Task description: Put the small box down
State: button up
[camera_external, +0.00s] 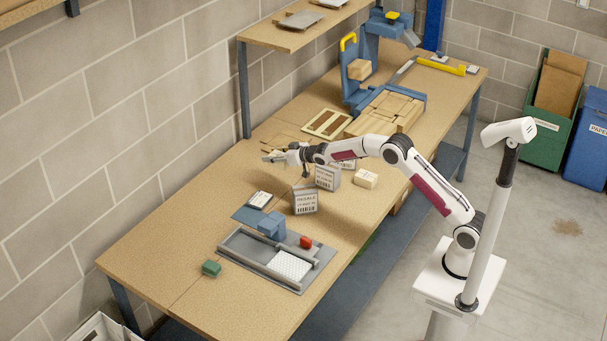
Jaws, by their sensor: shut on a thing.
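My gripper (275,157) is at the end of the white and maroon arm, over the back part of the long wooden workbench (210,240). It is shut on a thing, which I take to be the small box. The held box is very small in this view and mostly lost against the tan bench and the fingers. I cannot tell how high it is above the bench top. A separate small cream box (365,178) sits on the bench to the right of the gripper.
Grey printed label cards (305,201) stand on the bench below the arm. Flat cartons (385,112) and a blue stand (350,72) are behind. Bare bench lies at the left front.

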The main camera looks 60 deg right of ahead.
send_over(274, 180)
jog(key=shift+f, duration=2.85)
jog(key=shift+f, duration=1.85)
jog(key=shift+f, duration=0.15)
jog(key=o, duration=1.2)
jog(key=shift+o, duration=0.2)
jog(key=shift+r, duration=0.2)
jog(key=shift+v, duration=1.45)
jog(key=shift+r, duration=3.45)
